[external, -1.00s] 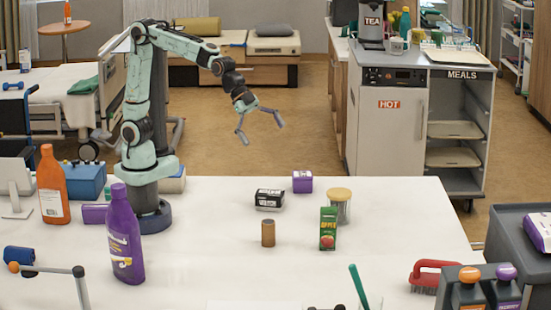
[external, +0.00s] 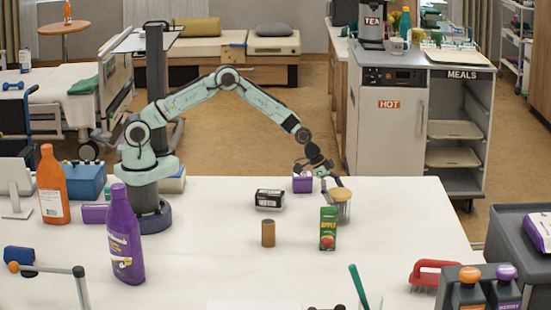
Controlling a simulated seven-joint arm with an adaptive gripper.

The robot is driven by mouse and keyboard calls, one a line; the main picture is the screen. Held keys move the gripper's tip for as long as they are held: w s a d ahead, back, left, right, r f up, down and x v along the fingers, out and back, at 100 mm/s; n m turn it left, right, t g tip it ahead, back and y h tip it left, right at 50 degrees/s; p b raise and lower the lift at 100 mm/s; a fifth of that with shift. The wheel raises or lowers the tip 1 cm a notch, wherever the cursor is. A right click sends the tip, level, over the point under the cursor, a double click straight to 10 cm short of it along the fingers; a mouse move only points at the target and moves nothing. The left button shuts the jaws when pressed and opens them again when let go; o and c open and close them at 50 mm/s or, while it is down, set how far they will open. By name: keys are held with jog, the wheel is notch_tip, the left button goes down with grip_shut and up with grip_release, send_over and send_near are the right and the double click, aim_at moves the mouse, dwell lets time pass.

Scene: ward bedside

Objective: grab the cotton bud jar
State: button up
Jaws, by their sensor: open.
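The cotton bud jar (external: 345,213) is a clear jar with a tan lid (external: 340,194). It stands upright on the white table, right of the middle, partly hidden by a green apple juice carton in front of it. My gripper (external: 322,183) is at the far side of the table, low and just up and left of the jar's lid. Its jaws are open, with one grey finger near the lid and the other finger close to the purple box. I cannot tell whether a finger touches the jar. Nothing shows held.
The green carton (external: 328,229) stands close in front of the jar. A purple box (external: 302,183), a black-and-white box (external: 269,199) and a brown cylinder (external: 268,233) stand to the left. A red-handled brush (external: 433,272) lies at front right. Table between is clear.

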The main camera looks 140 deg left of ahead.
jog(key=shift+x, duration=0.8)
jog(key=c, duration=1.1)
